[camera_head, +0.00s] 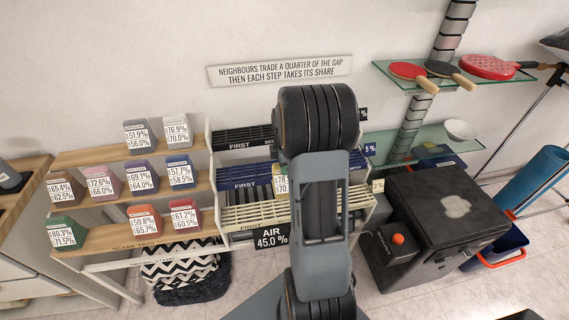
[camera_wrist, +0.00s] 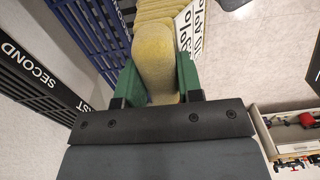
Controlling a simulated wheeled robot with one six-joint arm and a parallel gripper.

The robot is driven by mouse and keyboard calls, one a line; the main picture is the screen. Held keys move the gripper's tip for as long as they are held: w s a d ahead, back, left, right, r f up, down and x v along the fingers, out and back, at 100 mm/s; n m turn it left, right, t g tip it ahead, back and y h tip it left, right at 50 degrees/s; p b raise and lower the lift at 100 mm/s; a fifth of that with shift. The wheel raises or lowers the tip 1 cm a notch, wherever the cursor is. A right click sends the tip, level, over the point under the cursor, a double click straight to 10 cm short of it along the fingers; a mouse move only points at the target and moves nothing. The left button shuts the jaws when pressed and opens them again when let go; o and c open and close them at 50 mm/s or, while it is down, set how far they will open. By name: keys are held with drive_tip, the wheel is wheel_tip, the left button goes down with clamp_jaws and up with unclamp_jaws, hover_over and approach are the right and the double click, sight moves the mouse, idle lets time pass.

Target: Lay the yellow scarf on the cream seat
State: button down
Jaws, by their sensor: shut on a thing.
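The yellow scarf (camera_wrist: 155,62) is a yellow piece with a rounded end. In the wrist view it is between the green fingers of my gripper (camera_wrist: 158,82), which is shut on it. A stepped yellow part with a white percentage label shows just beyond it. In the head view a yellow block with a white label (camera_head: 281,181) shows beside my arm, which hides my fingers. The cream seat (camera_head: 243,219) looks to be the cream slatted panel marked FIRST, lowest of the stepped rack. My arm covers its middle. I cannot tell whether the scarf touches the rack.
A blue slatted panel (camera_head: 235,178) and a black one (camera_head: 240,138) rise behind the cream one. Wooden shelves (camera_head: 110,240) at left hold several coloured labelled blocks. A black box (camera_head: 445,220) stands at right, below glass shelves (camera_head: 430,78) with paddles.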

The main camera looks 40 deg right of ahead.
wheel_tip(320, 180, down, 11)
drive_tip(key=b, duration=0.7)
drive_tip(key=shift+r, duration=0.1)
drive_tip(key=shift+f+b, duration=0.3)
drive_tip(key=c, duration=0.7)
unclamp_jaws()
wheel_tip(320, 180, up, 14)
drive_tip(key=shift+f, duration=0.1)
idle(0.5)
